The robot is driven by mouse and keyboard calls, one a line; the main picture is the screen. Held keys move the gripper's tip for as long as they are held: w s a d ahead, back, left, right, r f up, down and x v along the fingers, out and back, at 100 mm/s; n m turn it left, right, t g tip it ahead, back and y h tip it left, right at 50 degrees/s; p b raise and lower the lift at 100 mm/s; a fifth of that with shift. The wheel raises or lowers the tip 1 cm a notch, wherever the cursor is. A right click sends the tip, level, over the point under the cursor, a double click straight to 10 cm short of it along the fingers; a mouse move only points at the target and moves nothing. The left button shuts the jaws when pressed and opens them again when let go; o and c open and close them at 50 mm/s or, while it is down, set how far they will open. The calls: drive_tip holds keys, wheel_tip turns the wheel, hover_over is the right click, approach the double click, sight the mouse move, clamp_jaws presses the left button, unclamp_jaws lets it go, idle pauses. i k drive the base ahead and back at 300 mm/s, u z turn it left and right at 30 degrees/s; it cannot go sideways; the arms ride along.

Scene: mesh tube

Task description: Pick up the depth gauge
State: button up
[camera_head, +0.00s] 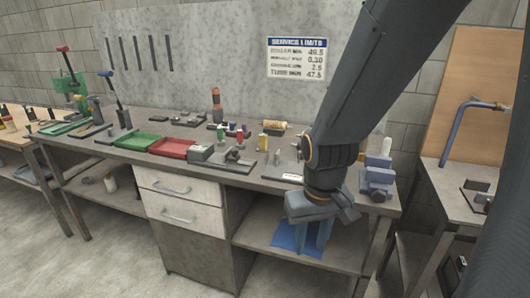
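I cannot single out the depth gauge for certain. Small metal tools stand on the bench, among them a dark one on a flat plate (234,157) near the middle. A small upright metal piece (277,157) stands to its right. My gripper (313,238) hangs in front of the bench's right part, pointing down, apart from these tools. My arm and gripper hide part of the bench top behind them. The fingertips blend with blue shapes behind, so I cannot tell whether they are open or whether anything is between them.
A green tray (138,140) and a red tray (172,147) lie left of the tools. A blue vise (377,177) sits at the bench's right end. Drawers (178,187) and a lower shelf (262,234) are below. A side table with a bent blue tube (457,130) stands right.

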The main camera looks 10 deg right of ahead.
sight(263, 138)
drive_tip(key=u, duration=0.8)
drive_tip(key=i, duration=0.9)
drive_tip(key=u, duration=0.05)
